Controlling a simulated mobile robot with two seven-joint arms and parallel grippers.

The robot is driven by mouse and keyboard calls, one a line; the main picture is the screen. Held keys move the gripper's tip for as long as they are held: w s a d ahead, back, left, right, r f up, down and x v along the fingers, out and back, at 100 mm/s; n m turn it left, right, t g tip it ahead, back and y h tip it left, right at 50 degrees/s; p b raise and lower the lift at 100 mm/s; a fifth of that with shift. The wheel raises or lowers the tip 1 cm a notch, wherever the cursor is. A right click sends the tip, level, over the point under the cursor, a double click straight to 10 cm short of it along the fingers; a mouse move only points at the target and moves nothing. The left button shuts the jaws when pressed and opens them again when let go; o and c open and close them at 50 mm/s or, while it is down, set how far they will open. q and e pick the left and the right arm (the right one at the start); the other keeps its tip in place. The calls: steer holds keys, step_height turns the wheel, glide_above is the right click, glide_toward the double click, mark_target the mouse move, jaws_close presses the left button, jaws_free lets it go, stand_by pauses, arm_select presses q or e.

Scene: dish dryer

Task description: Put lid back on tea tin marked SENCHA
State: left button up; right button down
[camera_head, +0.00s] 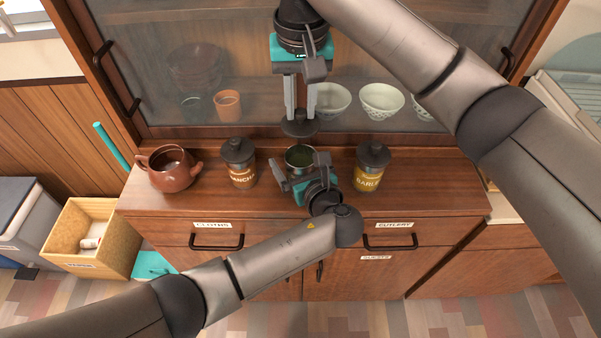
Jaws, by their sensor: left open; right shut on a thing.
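An open metal tea tin (299,157) stands in the middle of the cabinet top, its dark contents showing; its label is hidden behind my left gripper. My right gripper (299,112) comes from above and is shut on a dark round lid (299,129), held above and slightly behind the open tin. My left gripper (303,176) is open at the front of that tin; I cannot tell whether its fingers touch it. A lidded tin (241,175) to the left has a label ending in "ANCHA". A lidded tin (371,178) to the right reads "BARL", the rest unclear.
A brown teapot (172,170) stands at the left of the cabinet top (420,200). Glass doors behind show bowls (381,101) and an orange cup (228,105). Drawers labelled CLOTHS and CUTLERY lie below. The top is clear at the right end.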

arm_select(q)
jaws_close()
stand_by(0.8)
